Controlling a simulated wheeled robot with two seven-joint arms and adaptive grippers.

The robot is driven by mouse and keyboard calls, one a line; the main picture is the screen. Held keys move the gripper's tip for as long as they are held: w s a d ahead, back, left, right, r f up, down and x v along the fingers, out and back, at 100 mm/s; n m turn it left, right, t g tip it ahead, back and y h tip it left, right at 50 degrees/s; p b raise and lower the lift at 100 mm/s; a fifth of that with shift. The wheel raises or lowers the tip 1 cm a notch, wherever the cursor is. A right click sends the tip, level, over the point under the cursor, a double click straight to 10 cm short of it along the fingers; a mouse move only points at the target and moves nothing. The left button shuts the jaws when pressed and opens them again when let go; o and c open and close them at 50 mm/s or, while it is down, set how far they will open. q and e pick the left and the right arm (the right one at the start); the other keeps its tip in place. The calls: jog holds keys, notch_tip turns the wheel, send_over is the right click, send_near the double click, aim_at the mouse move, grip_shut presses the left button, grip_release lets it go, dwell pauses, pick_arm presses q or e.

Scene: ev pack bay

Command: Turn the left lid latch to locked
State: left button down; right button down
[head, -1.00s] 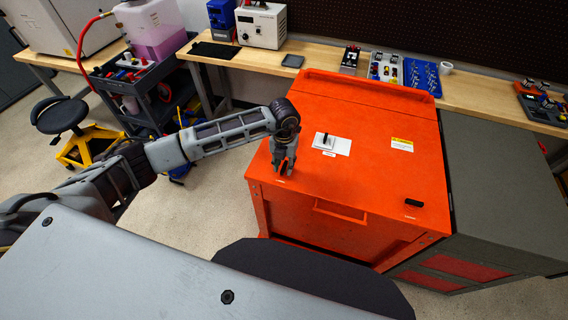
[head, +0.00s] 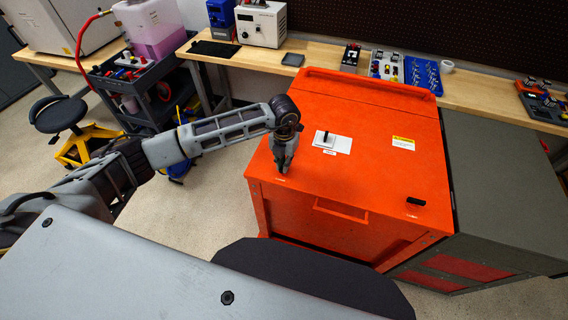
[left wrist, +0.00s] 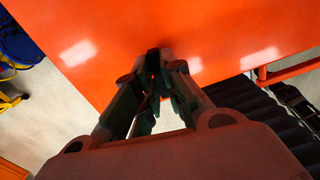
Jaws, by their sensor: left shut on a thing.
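The orange pack lid (head: 352,105) fills the middle of the head view. My left gripper (head: 282,172) points down at the lid's front left corner. It is shut on the left lid latch, which is mostly hidden between and behind the fingers. In the left wrist view the fingers (left wrist: 158,115) are close together above the orange surface. The right lid latch (head: 415,201), a small black handle, lies on the lid near its front right corner. My right gripper is not in view.
A white plate with a black upright handle (head: 325,138) sits on the lid's left half. A grey cabinet (head: 505,190) adjoins the orange box on the right. A workbench (head: 465,104) runs behind.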

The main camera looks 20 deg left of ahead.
pick_arm(q)
jog(key=m+b, duration=0.4)
jog(key=shift+f+m, duration=0.15)
jog(key=shift+m, duration=0.15)
jog(key=m+b, duration=0.4)
jog(key=shift+b, duration=0.35)
jog(key=shift+m, duration=0.5)
jog(key=shift+m+b, duration=0.4)
jog(key=shift+b, duration=0.2)
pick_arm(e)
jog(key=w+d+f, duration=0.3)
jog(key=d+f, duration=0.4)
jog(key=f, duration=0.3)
pick_arm(q)
jog(key=m+b, duration=0.5)
jog(key=shift+r+m+b, duration=0.2)
jog(key=shift+m+b, duration=0.1)
jog(key=shift+m, duration=0.4)
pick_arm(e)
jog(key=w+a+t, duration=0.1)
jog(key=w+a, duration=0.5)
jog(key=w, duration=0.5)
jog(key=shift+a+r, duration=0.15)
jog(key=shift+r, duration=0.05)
